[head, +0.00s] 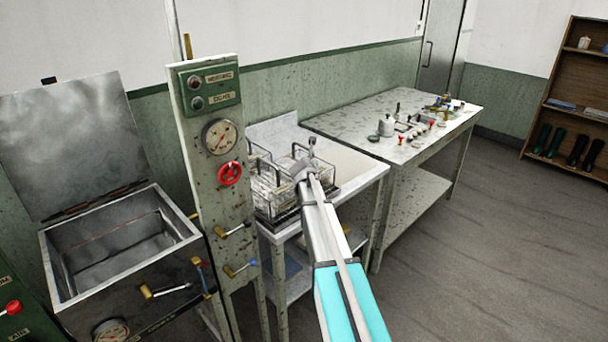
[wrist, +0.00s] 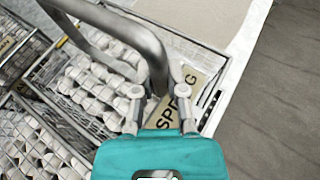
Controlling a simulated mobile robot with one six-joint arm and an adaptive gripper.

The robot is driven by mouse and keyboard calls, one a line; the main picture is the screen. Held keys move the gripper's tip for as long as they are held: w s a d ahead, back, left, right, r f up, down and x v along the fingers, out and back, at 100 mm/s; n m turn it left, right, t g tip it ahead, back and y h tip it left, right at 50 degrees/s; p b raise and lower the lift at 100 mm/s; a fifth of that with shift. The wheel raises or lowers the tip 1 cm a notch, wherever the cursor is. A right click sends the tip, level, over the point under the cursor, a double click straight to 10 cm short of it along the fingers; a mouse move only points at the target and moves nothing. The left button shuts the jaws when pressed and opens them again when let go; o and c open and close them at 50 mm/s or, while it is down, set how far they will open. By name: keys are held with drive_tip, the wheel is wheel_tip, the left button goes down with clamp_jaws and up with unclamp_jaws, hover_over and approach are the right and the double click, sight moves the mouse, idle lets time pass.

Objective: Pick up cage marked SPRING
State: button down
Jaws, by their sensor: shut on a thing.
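The wire cage marked SPRING (wrist: 205,60) fills the middle of the wrist view, with rows of pale cocoon-like pieces inside. Its tan label (wrist: 182,88) reads SPR-NG, partly hidden by my gripper. A thick grey handle (wrist: 150,42) arches over the cage and comes down at my gripper (wrist: 160,92). My gripper is shut on this handle; the exact contact is partly hidden. In the head view my gripper (head: 303,170) is over the cages on the sink bench and hides part of them. I cannot tell whether the cage is touching the bench.
Other filled cages (wrist: 30,140) stand close on the left in the wrist view. The sink bench (head: 358,170) has bare room on its right. A post with a gauge (head: 219,137) and an open metal basin (head: 120,245) stand left. A table (head: 350,115) holds small items.

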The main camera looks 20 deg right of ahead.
drive_tip(key=shift+r, duration=0.15)
wheel_tip(320, 180, up, 18)
drive_tip(key=p, duration=1.8)
drive_tip(key=shift+f, duration=0.2)
